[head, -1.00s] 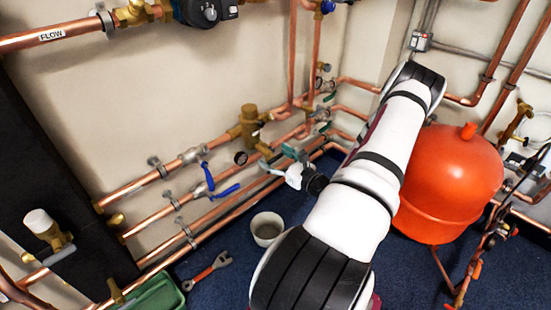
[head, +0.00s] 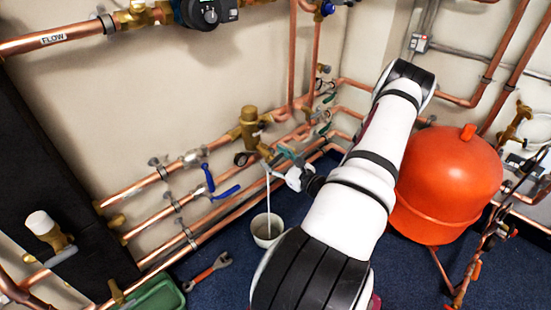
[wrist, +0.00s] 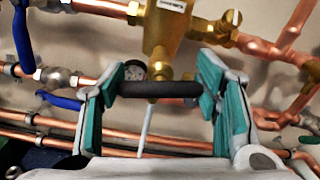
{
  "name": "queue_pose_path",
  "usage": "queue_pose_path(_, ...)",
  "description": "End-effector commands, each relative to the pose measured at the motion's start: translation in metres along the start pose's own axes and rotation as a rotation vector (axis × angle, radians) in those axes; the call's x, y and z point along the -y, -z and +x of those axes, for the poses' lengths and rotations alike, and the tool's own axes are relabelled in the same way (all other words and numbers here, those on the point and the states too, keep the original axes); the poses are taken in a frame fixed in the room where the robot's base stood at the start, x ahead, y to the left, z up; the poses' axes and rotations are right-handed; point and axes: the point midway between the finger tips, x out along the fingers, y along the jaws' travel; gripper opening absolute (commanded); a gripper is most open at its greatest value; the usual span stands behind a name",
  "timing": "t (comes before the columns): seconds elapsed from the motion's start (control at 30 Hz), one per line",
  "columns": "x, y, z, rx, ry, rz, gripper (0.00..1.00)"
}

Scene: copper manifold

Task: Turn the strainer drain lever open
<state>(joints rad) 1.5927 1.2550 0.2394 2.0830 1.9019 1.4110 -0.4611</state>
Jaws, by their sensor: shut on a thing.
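The brass strainer (head: 249,120) sits on the copper pipework by the wall; its body (wrist: 165,25) is at the top of the wrist view. The black drain lever (wrist: 160,90) lies crosswise below it, between the teal pads of my gripper (wrist: 163,84). My gripper is shut on the lever, with a pad at each end. In the head view my gripper (head: 283,163) is just below and right of the strainer. A thin pale stream (head: 268,200) falls from below the strainer into the pot (head: 256,235) on the floor; it also shows in the wrist view (wrist: 146,125).
Blue-handled valves (head: 208,178) and copper pipes run left of the strainer. A red tank (head: 448,180) stands right of my arm. A wrench (head: 208,270) and a green box (head: 160,295) are on the floor at lower left.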

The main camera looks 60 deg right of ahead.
Motion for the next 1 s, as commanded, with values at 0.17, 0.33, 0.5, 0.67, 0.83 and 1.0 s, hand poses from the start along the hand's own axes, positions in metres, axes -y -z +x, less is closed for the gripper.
queue_pose_path(0.17,-0.002,-0.0002,0.0011,0.0,-0.003,-0.162,0.3)
queue_pose_path(0.33,-0.0028,0.0004,0.0011,0.0,-0.002,-0.324,0.3)
queue_pose_path(0.5,-0.004,0.0009,0.0011,0.001,-0.003,-0.486,0.3)
queue_pose_path(0.67,-0.0047,0.0019,0.001,0.001,-0.002,-0.638,0.3)
queue_pose_path(0.83,-0.0056,0.003,0.001,0.002,-0.002,-0.799,0.3)
queue_pose_path(1.0,-0.006,0.0041,0.0009,0.001,-0.001,-0.959,0.3)
